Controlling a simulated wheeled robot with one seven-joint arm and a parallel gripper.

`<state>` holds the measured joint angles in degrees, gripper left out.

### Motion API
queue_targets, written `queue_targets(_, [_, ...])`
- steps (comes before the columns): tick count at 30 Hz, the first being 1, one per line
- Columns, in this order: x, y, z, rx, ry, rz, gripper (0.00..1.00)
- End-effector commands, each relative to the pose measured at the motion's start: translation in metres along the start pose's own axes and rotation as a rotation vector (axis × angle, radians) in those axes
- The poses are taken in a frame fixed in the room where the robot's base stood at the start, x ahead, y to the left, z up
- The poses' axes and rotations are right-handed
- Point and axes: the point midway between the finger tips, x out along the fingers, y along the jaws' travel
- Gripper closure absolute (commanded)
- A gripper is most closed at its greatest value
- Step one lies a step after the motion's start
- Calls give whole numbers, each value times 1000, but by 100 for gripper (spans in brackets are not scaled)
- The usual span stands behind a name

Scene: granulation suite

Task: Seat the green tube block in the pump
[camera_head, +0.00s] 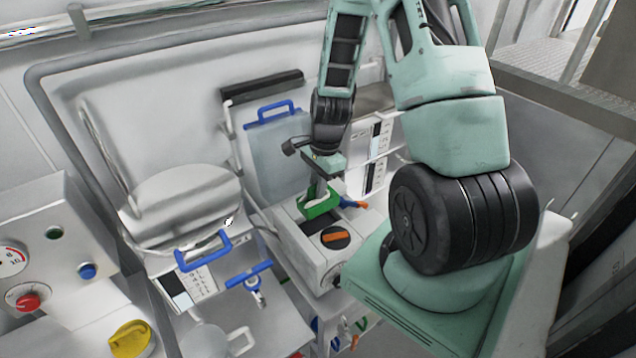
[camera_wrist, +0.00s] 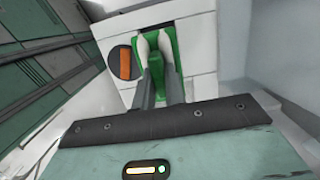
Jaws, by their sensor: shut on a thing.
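The green tube block (camera_head: 318,208) is at the top of the white pump (camera_head: 312,240), beside the pump's round black dial with an orange bar (camera_head: 336,238). My gripper (camera_head: 318,186) reaches down from above and is shut on the block. In the wrist view the gripper's fingertips (camera_wrist: 155,48) grip the green block (camera_wrist: 158,86) between them, over the pump's white face (camera_wrist: 190,62). The dial also shows in the wrist view (camera_wrist: 124,62), left of the block. I cannot tell whether the block is fully down in the pump, as the fingers hide part of it.
A blue-handled clear container (camera_head: 275,150) stands behind the pump. A blue-handled device (camera_head: 195,262) and a blue clamp-like tool (camera_head: 250,275) are to the left. A control panel with red and yellow knobs (camera_head: 28,300) is at far left. An orange and blue part (camera_head: 352,203) sits right of the block.

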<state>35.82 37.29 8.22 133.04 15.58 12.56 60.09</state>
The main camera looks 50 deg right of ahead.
Motion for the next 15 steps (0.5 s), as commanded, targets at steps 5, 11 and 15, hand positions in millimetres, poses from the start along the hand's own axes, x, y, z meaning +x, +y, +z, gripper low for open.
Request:
queue_targets(5, [8, 0, -1, 0, 0, 0, 100])
queue_targets(11, [22, 0, -3, -1, 0, 0, 100])
queue_targets(15, [33, 0, -5, 0, 0, 0, 100])
